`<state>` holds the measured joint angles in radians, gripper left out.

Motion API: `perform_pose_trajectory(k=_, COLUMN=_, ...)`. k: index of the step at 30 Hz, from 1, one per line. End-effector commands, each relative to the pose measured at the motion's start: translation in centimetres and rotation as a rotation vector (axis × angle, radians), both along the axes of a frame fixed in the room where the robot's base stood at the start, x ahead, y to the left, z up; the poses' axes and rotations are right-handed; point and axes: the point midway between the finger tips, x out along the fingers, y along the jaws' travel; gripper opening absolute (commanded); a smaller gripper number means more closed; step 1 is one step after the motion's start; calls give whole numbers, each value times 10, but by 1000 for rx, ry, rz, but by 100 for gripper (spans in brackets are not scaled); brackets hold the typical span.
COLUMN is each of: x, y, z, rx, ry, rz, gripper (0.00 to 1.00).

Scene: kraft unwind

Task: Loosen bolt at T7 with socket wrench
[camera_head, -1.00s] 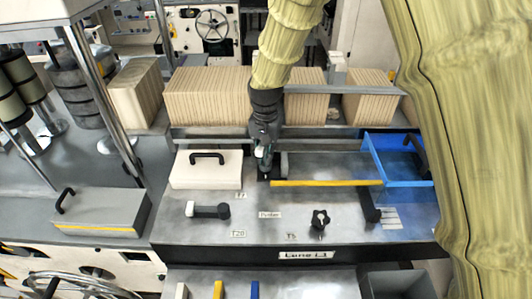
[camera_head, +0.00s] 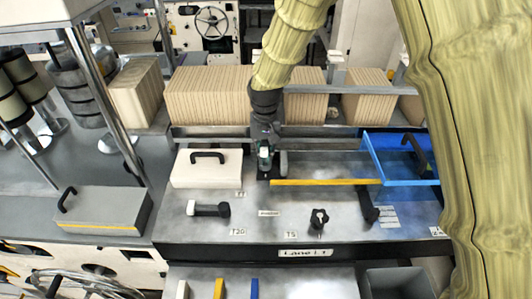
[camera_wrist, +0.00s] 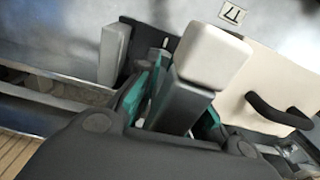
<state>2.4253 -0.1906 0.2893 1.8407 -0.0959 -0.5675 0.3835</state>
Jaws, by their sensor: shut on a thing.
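My gripper (camera_head: 266,168) is low over the metal bench, right of the white box with a black handle (camera_head: 206,168). In the wrist view, its teal-padded fingers (camera_wrist: 172,108) are shut on a dark grey bar with a pale, blocky end (camera_wrist: 214,56). I cannot tell whether this is the socket wrench. A label, probably T7 (camera_wrist: 232,14), lies beyond the pale end. In the head view a small label (camera_head: 240,194) sits in front of the white box. The bolt is not clearly visible; the gripper may hide it.
A yellow-edged strip (camera_head: 325,182) runs right of my gripper to a blue tray (camera_head: 376,160). A dark-and-white piece (camera_head: 208,210) lies near label T20, and a black knob (camera_head: 319,217) stands near another label. Stacked brown boards (camera_head: 208,96) stand behind.

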Motion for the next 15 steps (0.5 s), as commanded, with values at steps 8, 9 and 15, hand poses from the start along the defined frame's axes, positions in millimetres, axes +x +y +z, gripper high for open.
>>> perform_pose_trajectory(k=8, x=0, y=0, z=1, rx=1, ry=0, rz=170, gripper=0)
perform_pose_trajectory(k=9, x=0, y=0, z=1, rx=1, ry=0, rz=172, gripper=0)
perform_pose_trajectory(k=15, x=0, y=0, z=2, rx=1, ry=0, rz=182, gripper=0)
